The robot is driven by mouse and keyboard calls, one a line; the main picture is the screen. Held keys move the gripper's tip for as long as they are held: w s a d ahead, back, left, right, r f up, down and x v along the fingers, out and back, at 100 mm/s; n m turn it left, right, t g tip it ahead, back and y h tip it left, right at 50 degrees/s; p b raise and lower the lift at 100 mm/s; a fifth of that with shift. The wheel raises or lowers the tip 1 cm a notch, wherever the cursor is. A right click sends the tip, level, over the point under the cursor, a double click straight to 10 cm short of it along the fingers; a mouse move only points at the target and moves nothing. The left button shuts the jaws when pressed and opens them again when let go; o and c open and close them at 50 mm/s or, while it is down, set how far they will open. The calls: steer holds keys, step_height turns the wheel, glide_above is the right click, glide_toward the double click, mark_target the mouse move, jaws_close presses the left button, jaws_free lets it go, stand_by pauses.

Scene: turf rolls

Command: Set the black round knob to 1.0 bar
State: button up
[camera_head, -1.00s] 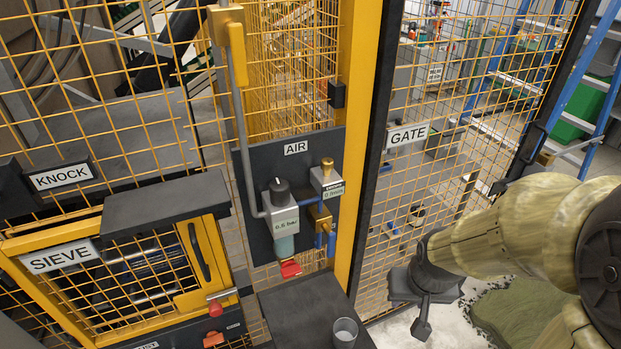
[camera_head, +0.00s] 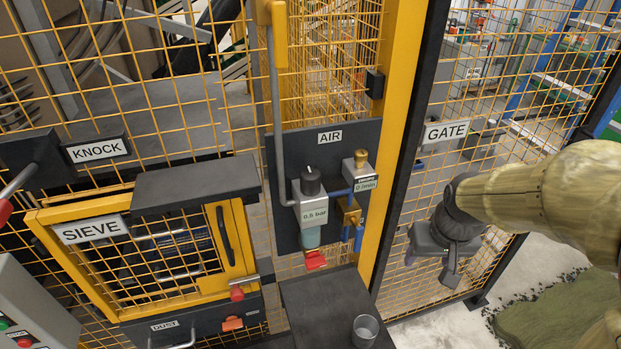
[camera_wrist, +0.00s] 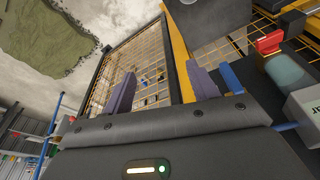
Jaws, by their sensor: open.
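The black round knob (camera_head: 311,180) sits on top of a grey regulator block (camera_head: 311,208) on the dark AIR panel. The block's display reads 0.5 bar. A teal bowl (camera_head: 310,238) hangs below it, with a red part (camera_head: 315,259) underneath. My gripper (camera_head: 428,265) is to the right of the regulator and lower, apart from it, in front of the GATE mesh. In the wrist view its two purple fingers (camera_wrist: 162,90) stand apart with nothing between them. The bowl (camera_wrist: 288,72) and part of the block show at that view's right edge; the knob is out of that view.
A brass-topped unit (camera_head: 361,170) with a 0 /min display is right of the regulator, with blue pipes. A yellow post (camera_head: 402,130) stands between panel and gate. A dark shelf (camera_head: 325,305) below carries a cup (camera_head: 365,330). The SIEVE box (camera_head: 150,255) is left.

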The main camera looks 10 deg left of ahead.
steer(key=w+a+r+n+y+b, duration=0.2)
steer(key=w+a+r+n+b, duration=0.35)
steer(key=a+r, duration=0.75)
steer(key=a+r+n+y, duration=0.1)
steer(key=a+r+n, duration=0.2)
steer(key=r, duration=0.4)
steer(key=s+a+r+n+g+y+b, duration=0.1)
steer(key=a+r+n, duration=0.2)
steer(key=r, duration=0.3)
steer(key=shift+s+r, duration=0.3)
steer(key=shift+r, duration=0.05)
steer(key=shift+f+n, duration=0.1)
steer(key=shift+n, duration=0.15)
